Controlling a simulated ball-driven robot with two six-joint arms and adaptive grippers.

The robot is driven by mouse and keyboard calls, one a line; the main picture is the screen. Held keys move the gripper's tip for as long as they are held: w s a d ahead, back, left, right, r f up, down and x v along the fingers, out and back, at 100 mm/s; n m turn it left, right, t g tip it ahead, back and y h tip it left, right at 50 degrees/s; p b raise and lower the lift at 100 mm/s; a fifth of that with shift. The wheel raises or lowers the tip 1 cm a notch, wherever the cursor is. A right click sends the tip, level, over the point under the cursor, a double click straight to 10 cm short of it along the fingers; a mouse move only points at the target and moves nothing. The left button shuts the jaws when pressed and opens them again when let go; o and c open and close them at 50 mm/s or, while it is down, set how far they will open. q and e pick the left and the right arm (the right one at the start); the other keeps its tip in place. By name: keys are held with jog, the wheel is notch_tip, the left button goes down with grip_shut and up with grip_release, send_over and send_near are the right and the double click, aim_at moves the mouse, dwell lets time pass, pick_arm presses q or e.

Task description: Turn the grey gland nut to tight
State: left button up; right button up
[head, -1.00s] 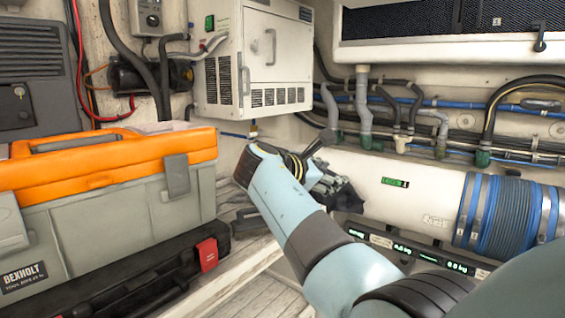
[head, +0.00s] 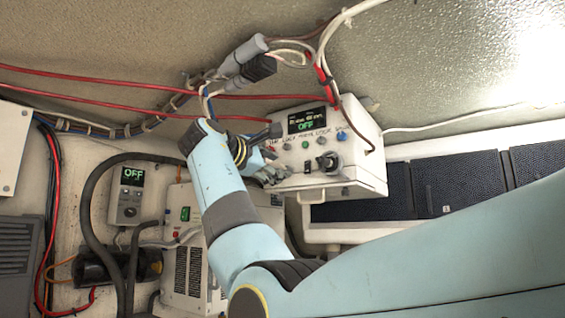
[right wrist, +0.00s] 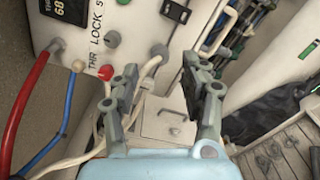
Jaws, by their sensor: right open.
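In the right wrist view a grey round fitting with a pale cable (right wrist: 158,50) sits at the edge of the white control box (right wrist: 85,45); it looks like the gland nut, but I cannot tell for sure. Its tightness cannot be read. In the head view the control box (head: 362,165) hangs near the ceiling, with small knobs and fittings on its face. My right gripper (head: 272,172) is at the box's left side, its fingers partly hidden. In the right wrist view its fingers (right wrist: 160,88) are apart with nothing between them. My left gripper is out of view.
Red cables (head: 150,108) and grey and black connectors (head: 245,52) run along the ceiling. A white cabinet (head: 190,270) and a panel reading OFF (head: 130,190) are below left. Dark mesh panels (head: 450,180) line the right. A red fitting (right wrist: 105,72) is close to the left finger.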

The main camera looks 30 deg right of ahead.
jog(key=p+x, duration=0.1)
jog(key=x, duration=0.2)
jog(key=shift+w+d, duration=0.2)
jog(key=shift+d, duration=0.15)
grip_shut()
